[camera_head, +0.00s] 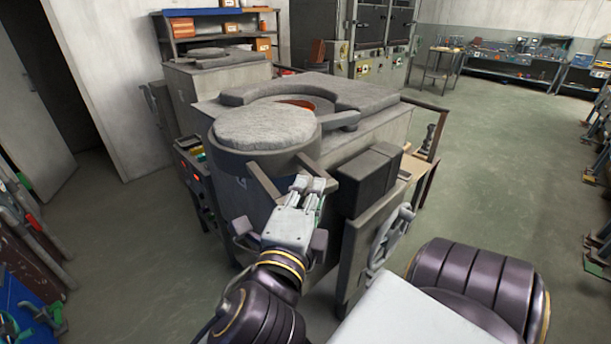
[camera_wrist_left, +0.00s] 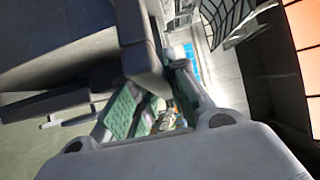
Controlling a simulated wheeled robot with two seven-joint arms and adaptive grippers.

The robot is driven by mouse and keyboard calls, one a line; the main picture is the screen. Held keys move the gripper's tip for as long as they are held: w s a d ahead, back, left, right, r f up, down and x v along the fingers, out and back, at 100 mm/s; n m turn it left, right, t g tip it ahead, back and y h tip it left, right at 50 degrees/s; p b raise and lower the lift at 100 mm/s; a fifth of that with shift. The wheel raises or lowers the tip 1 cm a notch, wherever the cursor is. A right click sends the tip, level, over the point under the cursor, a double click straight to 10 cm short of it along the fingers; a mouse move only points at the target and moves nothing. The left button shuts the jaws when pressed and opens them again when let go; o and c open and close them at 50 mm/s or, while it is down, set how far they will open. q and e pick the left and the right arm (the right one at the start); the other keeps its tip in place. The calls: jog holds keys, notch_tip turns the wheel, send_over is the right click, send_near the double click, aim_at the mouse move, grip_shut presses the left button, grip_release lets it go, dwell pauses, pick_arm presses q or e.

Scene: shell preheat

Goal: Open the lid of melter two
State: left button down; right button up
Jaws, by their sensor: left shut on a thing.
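The near melter (camera_head: 365,140) is a large grey block with a round opening (camera_head: 305,103) in its top, orange-red inside. Its thick round lid (camera_head: 265,126), with a rough pale top, sits off to the near left of the opening, leaving part of it uncovered. Handle bars (camera_head: 264,184) stick out from the lid's near side. My left gripper (camera_head: 309,186) is at these bars, shut on the lid handle. In the left wrist view a grey bar (camera_wrist_left: 143,68) lies between the fingers with green pads (camera_wrist_left: 122,108). The exact contact is partly hidden. My right gripper is out of view.
A handwheel (camera_head: 390,236) and a dark box (camera_head: 368,180) are on the melter's near side, right of my left gripper. A second melter (camera_head: 215,75) stands behind, near shelves (camera_head: 215,30). Open floor (camera_head: 490,150) lies to the right.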

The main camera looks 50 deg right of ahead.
pick_arm(q)
jog(key=shift+s, duration=0.1)
jog(key=c, duration=1.4)
grip_release()
jog(key=shift+d, duration=0.1)
jog(key=shift+v, duration=3.8)
